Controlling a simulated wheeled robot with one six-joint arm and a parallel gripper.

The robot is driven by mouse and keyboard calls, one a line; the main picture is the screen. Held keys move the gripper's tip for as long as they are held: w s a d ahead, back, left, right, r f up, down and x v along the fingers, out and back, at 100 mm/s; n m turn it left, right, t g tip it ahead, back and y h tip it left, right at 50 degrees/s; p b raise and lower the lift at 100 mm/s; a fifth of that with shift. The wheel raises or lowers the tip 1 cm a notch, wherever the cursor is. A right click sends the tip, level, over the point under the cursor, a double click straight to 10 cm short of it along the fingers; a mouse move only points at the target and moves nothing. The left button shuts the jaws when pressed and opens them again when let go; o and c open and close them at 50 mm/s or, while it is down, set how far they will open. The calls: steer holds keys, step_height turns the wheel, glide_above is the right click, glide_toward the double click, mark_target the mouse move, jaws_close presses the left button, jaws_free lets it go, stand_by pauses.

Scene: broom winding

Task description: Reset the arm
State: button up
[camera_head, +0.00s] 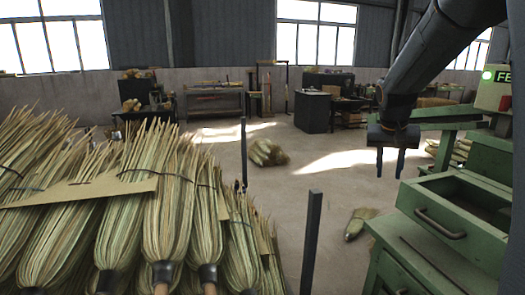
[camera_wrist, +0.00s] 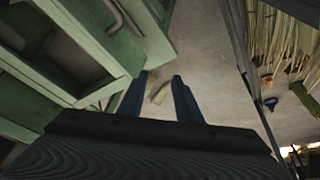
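My gripper (camera_head: 390,162) hangs from my dark arm at the right of the head view, fingers pointing down. It is high over the floor, left of the green machine. In the wrist view my gripper (camera_wrist: 158,90) shows two dark fingers standing apart with a gap between them. Nothing is held; the floor and a small pale broom head (camera_wrist: 161,92) show far below through the gap. That broom head (camera_head: 359,223) also lies on the floor beside the machine in the head view.
The green machine (camera_head: 455,205) with an open drawer-like tray stands at right. A large stack of brooms (camera_head: 120,215) fills the left, with dark posts (camera_head: 311,240) beside it. A straw bundle (camera_head: 268,152) lies on the floor. Benches (camera_head: 214,100) line the back wall. Mid-floor is mostly clear.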

steer(key=s+a+f+n+y, duration=0.1)
steer(key=s+a+f, duration=0.4)
steer(key=s, duration=0.3)
steer(key=s+a+f+n+g+y+b, duration=0.1)
steer(key=s+a+f+n, duration=0.1)
steer(key=s+a+f, duration=0.3)
steer(key=s+a+f+n, duration=0.2)
steer(key=s+a+f, duration=0.3)
steer(key=s, duration=0.8)
steer(key=a, duration=0.3)
steer(key=shift+a+f+g+y, duration=0.3)
steer(key=shift+f+g+y, duration=0.1)
steer(key=shift+d, duration=0.1)
